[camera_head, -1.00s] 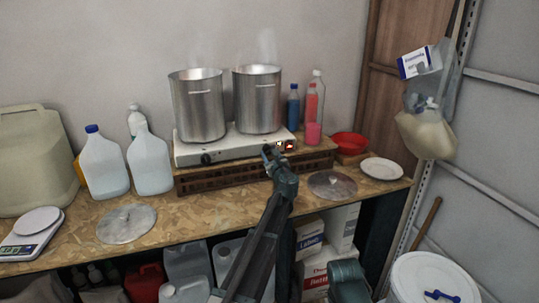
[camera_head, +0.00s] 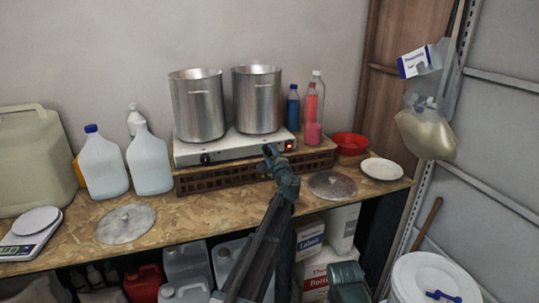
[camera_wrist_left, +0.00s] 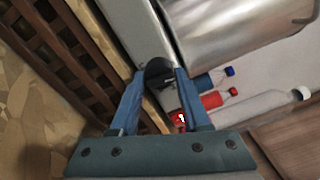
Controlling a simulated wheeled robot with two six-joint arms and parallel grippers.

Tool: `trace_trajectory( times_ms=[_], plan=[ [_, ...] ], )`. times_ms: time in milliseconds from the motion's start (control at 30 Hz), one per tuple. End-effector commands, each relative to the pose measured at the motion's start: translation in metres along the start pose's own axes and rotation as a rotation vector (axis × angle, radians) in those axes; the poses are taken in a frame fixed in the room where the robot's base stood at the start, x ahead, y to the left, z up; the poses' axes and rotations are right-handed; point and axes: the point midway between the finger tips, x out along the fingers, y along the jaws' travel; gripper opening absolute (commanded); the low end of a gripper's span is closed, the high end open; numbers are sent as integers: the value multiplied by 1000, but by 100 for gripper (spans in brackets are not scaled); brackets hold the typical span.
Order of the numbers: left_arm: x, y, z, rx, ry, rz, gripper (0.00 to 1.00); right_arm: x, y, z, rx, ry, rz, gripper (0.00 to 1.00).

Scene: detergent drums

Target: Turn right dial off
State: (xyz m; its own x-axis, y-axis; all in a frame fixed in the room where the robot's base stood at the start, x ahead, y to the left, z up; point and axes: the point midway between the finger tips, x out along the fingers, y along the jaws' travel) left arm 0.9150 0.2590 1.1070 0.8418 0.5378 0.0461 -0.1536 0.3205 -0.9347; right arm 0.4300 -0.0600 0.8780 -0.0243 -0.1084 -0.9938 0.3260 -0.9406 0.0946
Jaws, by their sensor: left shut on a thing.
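The white hotplate (camera_head: 235,147) stands on a slatted wooden riser and carries two steel pots, the left pot (camera_head: 198,105) and the right pot (camera_head: 257,100). Its left dial (camera_head: 205,158) is black and uncovered. My left gripper (camera_head: 270,153) is at the right part of the hotplate's front. In the left wrist view, its blue fingers are shut on the black right dial (camera_wrist_left: 158,72), which they partly hide. A small red lit display (camera_head: 290,145) shows beside the gripper.
Blue and red bottles (camera_head: 312,105) stand behind the hotplate's right end. A red bowl (camera_head: 350,143), a white plate (camera_head: 381,169) and a metal lid (camera_head: 332,185) are to the right. White jugs (camera_head: 103,163) stand on the left.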

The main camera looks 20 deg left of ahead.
Motion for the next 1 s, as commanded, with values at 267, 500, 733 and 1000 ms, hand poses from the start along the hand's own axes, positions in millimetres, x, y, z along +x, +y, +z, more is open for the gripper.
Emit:
trace_trajectory(
  times_ms=[267, 500, 733, 1000],
  plan=[
    [-2, 2, 1, -129, -8, 1, 0, 1, 0, 0, 0, 0, 0, 75],
    [-2, 2, 1, -176, -11, 1, 0, 2, 0, 0, 0, 0, 0, 75],
    [-2, 2, 1, -184, -12, 2, 0, 2, 0, 0, 0, 0, 0, 75],
    [-2, 2, 1, -184, -11, 2, 57, 2, 0, 0, 0, 0, 0, 75]
  ],
)
